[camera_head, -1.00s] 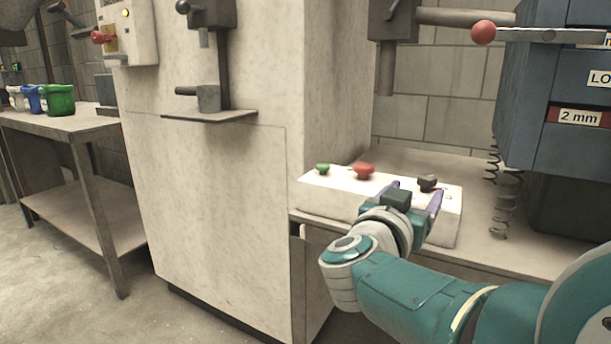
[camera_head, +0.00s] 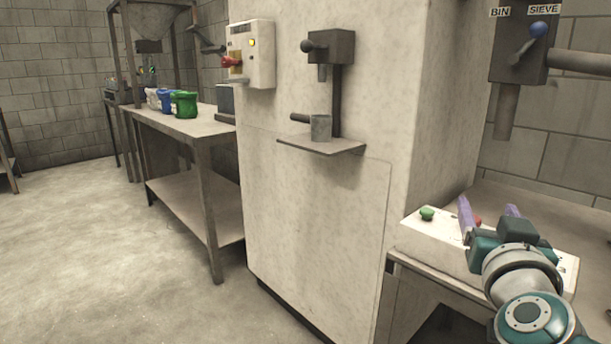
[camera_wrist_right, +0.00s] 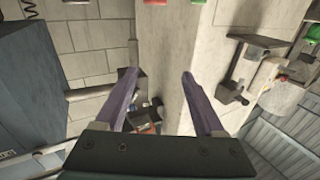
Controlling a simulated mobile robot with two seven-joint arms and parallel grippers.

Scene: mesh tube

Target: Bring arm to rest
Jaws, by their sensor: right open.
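My right gripper (camera_head: 488,215) is at the right of the head view, above a white control box. Its two purple fingers stand apart with nothing between them, and they also show in the right wrist view (camera_wrist_right: 160,85). The control box (camera_head: 425,238) has a green button (camera_head: 427,214) to the left of the fingers. A red button (camera_head: 477,220) shows partly behind the fingers. I cannot tell whether the gripper touches the box. My left gripper is out of view.
A large pale cabinet (camera_head: 320,220) stands left of the arm, with a small shelf (camera_head: 322,146) holding a grey cup (camera_head: 320,128). A lever unit (camera_head: 520,50) labelled BIN and SIEVE hangs at upper right. A side table (camera_head: 205,127) carries coloured tubs. The floor at left is clear.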

